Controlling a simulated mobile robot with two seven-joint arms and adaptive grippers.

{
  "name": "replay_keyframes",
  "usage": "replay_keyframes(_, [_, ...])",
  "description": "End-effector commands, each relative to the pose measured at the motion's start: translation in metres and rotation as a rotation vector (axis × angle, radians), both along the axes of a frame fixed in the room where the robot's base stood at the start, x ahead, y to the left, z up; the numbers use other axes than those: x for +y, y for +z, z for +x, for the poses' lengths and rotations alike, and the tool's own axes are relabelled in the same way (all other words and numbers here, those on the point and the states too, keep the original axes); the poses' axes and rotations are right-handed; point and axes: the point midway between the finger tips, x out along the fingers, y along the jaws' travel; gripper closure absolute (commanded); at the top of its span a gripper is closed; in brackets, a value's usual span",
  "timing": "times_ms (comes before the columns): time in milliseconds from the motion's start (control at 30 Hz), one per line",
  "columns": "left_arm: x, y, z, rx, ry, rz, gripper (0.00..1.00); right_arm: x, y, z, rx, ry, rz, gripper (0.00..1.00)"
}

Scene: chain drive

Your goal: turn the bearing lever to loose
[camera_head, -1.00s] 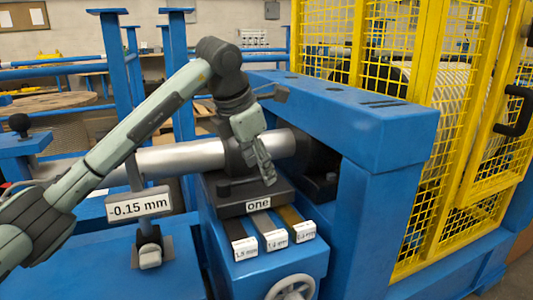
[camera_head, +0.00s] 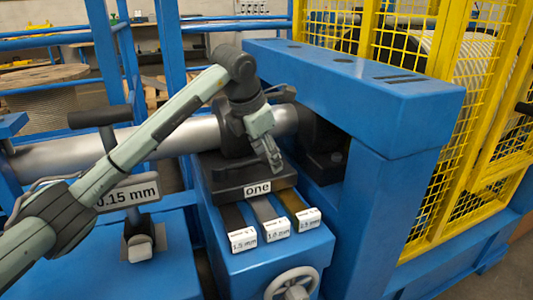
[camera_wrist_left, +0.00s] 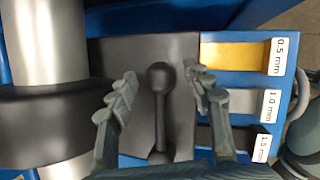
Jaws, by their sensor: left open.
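The bearing lever (camera_wrist_left: 160,110) is a dark rod with a round knob, lying along the dark bearing block in the left wrist view. My left gripper (camera_wrist_left: 161,74) is open, with one finger on each side of the lever and a visible gap to both. In the head view my left gripper (camera_head: 272,158) hangs over the front of the bearing block (camera_head: 230,183), which carries a label reading "one". The lever cannot be made out in the head view. A steel shaft (camera_head: 180,135) runs into the dark bearing housing behind the gripper.
Three labelled shim strips, 1.5 mm (camera_head: 244,239), 1.0 mm (camera_head: 275,230) and 0.5 mm (camera_head: 307,219), lie in front of the block. A handwheel (camera_head: 291,284) is below. A blue frame (camera_head: 370,100) and yellow mesh guard (camera_head: 470,120) stand right. A gauge sign (camera_head: 130,193) stands left.

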Motion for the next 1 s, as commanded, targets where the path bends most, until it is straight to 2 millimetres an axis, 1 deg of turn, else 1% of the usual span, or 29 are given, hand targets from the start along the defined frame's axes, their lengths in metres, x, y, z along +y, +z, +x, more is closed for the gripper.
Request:
replay_keyframes(200, [-0.0005, -0.0005, 0.0003, -0.001, 0.000, -0.001, 0.49, -0.0001, -0.0003, -0.0003, 0.001, 0.000, 0.000, 0.45])
replay_keyframes(233, [-0.0005, -0.0005, 0.0003, -0.001, 0.000, -0.001, 0.51, -0.0001, -0.0003, -0.0003, 0.001, 0.000, 0.000, 0.45])
replay_keyframes(633, [-0.0004, -0.0003, 0.0002, -0.001, 0.000, -0.001, 1.00, -0.0001, -0.0004, -0.0003, 0.001, 0.000, 0.000, 0.45])
replay_keyframes(1000, [0.0015, 0.0001, 0.0023, -0.001, -0.006, -0.001, 1.00, -0.0002, -0.0001, -0.0005, 0.002, 0.000, 0.000, 0.45])
